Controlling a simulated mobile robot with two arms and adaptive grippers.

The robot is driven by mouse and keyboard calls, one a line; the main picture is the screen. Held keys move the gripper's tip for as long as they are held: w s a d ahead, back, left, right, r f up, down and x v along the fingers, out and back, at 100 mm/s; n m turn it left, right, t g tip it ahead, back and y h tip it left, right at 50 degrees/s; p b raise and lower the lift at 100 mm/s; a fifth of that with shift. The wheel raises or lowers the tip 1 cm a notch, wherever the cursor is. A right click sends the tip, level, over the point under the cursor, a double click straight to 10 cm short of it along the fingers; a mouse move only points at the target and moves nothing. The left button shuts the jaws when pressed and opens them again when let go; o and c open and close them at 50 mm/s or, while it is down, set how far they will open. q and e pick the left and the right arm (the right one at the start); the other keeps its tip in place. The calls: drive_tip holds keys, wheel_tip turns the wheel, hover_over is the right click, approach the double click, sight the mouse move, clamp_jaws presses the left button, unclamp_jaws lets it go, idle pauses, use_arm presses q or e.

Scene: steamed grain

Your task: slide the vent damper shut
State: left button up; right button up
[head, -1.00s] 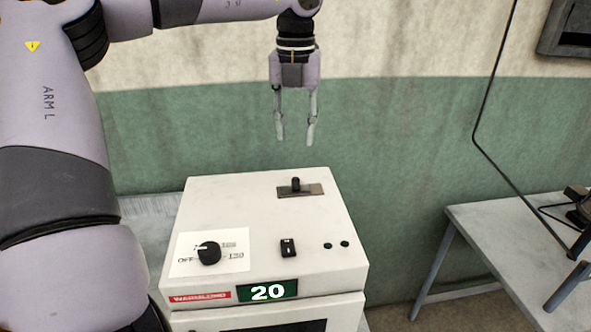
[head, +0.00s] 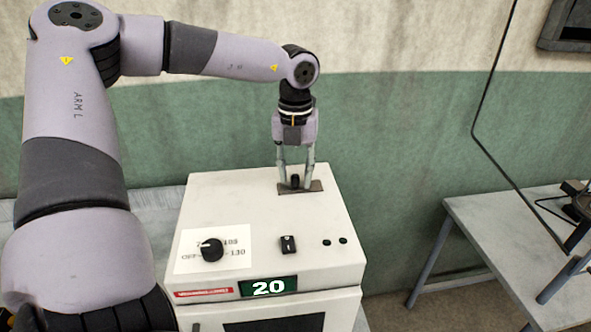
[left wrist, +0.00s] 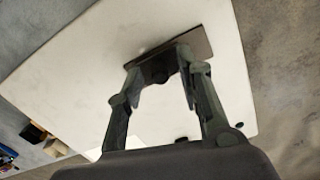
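The vent damper is a small black knob (head: 295,181) on a dark metal slot plate (head: 314,186) at the back of the white oven's top (head: 225,195). My left gripper (head: 296,186) points straight down over the plate, with one finger on each side of the knob. The fingers look apart from each other, with the knob between them. In the left wrist view the open fingers (left wrist: 155,78) reach toward the plate (left wrist: 200,47), and the knob is a dark shape between them. Whether they touch the knob I cannot tell. My right gripper is not in view.
A green display (head: 268,287) reads 20. A grey table (head: 490,225) stands at the right. The wall is close behind the oven.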

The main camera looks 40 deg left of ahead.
use_arm(q)
clamp_jaws()
idle(0.7)
